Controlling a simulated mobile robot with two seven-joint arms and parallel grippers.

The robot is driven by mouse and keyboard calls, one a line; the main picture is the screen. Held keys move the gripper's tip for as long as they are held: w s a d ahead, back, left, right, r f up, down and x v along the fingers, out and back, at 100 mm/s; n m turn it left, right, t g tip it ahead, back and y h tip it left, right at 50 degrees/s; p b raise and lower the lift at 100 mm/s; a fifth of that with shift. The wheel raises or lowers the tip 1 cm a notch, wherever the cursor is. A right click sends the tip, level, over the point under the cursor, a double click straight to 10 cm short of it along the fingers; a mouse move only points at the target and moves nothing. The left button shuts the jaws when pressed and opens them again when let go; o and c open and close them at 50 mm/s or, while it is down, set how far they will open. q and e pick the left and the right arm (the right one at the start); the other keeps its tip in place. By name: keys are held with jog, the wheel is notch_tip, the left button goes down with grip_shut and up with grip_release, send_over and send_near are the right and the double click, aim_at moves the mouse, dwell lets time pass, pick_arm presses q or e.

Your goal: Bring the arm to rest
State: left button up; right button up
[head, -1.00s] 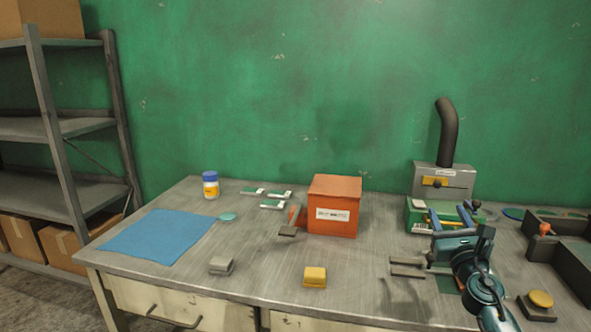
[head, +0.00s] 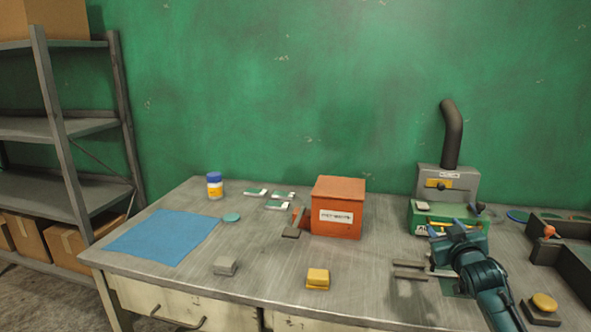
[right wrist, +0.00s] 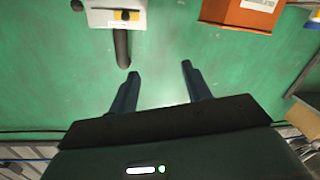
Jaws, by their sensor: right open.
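My right gripper (head: 448,228) is over the right part of the workbench, in front of the green and grey machine in the head view. In the right wrist view its two dark fingers (right wrist: 160,72) are spread apart with nothing between them. That view is upside down, with the green wall behind the fingers. My left gripper is in neither view.
The grey machine (head: 463,184) with a black pipe stands beyond the gripper. A dark tray (head: 562,262) and yellow button (head: 543,302) are at right.

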jog(key=s+a+f, duration=0.2)
jog(key=s+f, duration=0.1)
jog(key=f, duration=0.1)
jog(key=s+a+f+g+y, duration=0.1)
jog(key=s+a+f, duration=0.2)
jog(key=f, duration=0.2)
jog(key=s+a+f+n+g+y, duration=0.1)
jog(key=s+a+f, duration=0.1)
jog(key=s+f, duration=0.1)
jog(key=shift+a+f, duration=0.35)
jog(key=shift+f, duration=0.5)
jog(key=s+a+f+g+y, duration=0.1)
jog(key=s+a+f, duration=0.3)
jog(key=s, duration=0.6)
jog(key=s+a+f+g+y, duration=0.1)
jog(key=s+a+f, duration=0.3)
jog(key=s, duration=0.6)
jog(key=s+a+f+g+y, duration=0.1)
jog(key=s+a+f, duration=0.3)
jog(key=s, duration=0.6)
jog(key=shift+s+a+f+g, duration=0.3)
jog(key=shift+a+g, duration=0.5)
jog(key=shift+a, duration=0.05)
